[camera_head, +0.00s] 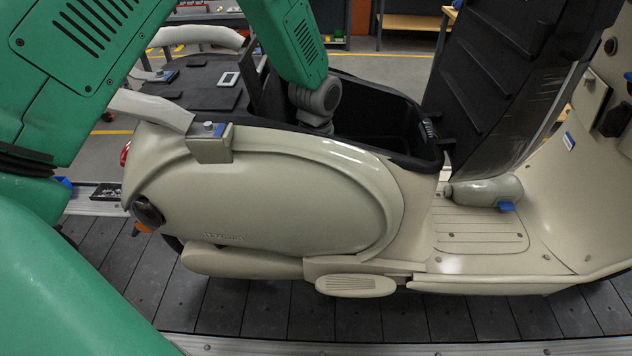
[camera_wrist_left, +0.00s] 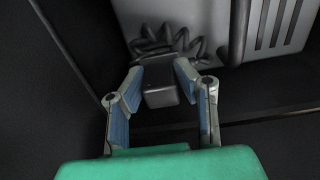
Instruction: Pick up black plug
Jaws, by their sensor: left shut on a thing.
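The black plug (camera_wrist_left: 160,88) shows in the left wrist view as a dark block with a coiled dark cable behind it. My left gripper (camera_wrist_left: 159,78) is shut on it, one finger on each side of the block. In the head view my left arm reaches down into the black open compartment (camera_head: 375,120) of the cream scooter (camera_head: 285,195). The gripper's fingers and the plug are hidden there by the compartment's front wall and the scooter's side. My right gripper is in neither view.
The raised black seat (camera_head: 490,80) stands right of the compartment. A cream cylinder (camera_head: 484,191) with a blue part lies on the scooter's footboard. In the wrist view, dark compartment walls are close around my fingers, with a grey ribbed panel (camera_wrist_left: 275,28) behind.

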